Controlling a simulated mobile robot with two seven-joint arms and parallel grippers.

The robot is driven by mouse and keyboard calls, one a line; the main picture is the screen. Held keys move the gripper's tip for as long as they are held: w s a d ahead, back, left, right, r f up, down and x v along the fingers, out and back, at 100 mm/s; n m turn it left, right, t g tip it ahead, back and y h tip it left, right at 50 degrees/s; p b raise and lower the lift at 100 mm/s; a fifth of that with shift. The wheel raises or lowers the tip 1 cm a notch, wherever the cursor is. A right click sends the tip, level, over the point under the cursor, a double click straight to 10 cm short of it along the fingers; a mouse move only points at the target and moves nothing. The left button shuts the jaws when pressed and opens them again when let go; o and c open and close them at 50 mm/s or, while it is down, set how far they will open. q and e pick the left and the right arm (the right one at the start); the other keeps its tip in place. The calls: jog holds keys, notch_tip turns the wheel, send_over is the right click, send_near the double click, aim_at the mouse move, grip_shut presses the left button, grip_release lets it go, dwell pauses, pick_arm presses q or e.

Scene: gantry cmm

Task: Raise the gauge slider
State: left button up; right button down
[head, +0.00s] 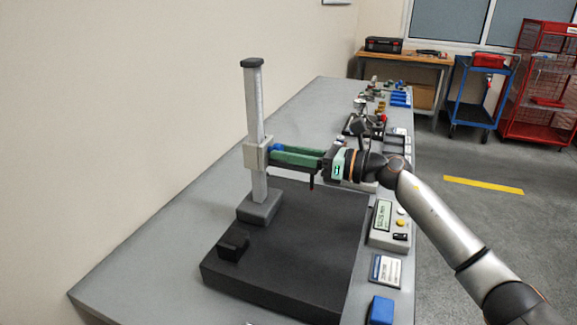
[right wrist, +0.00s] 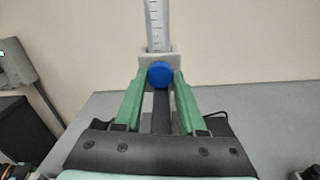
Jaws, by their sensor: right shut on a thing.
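The height gauge has a light grey upright column (head: 254,110) on a grey foot (head: 260,206), standing on a black plate. My right gripper (head: 274,152) reaches in from the right with green fingers shut on the slider's blue knob (right wrist: 160,74). In the right wrist view the fingertips sit on either side of the knob, with the scaled column (right wrist: 157,25) behind it. My left gripper is out of view.
The black plate (head: 300,255) carries a small black block (head: 233,246). A readout box (head: 388,225), a card and a blue block (head: 381,310) line the bench's right edge. The bench left of the column is clear. Carts stand farther back.

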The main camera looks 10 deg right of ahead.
notch_tip(320, 180, up, 6)
jog(key=shift+r+p, duration=0.1)
jog(key=shift+p, duration=1.05)
jog(key=shift+r, duration=0.3)
jog(key=shift+r+p, duration=0.25)
jog(key=shift+p, duration=0.05)
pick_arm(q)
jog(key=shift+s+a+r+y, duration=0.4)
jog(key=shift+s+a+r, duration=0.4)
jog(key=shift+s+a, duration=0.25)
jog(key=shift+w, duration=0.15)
pick_arm(e)
jog(key=c, duration=0.5)
grip_release()
jog(key=shift+f, duration=0.1)
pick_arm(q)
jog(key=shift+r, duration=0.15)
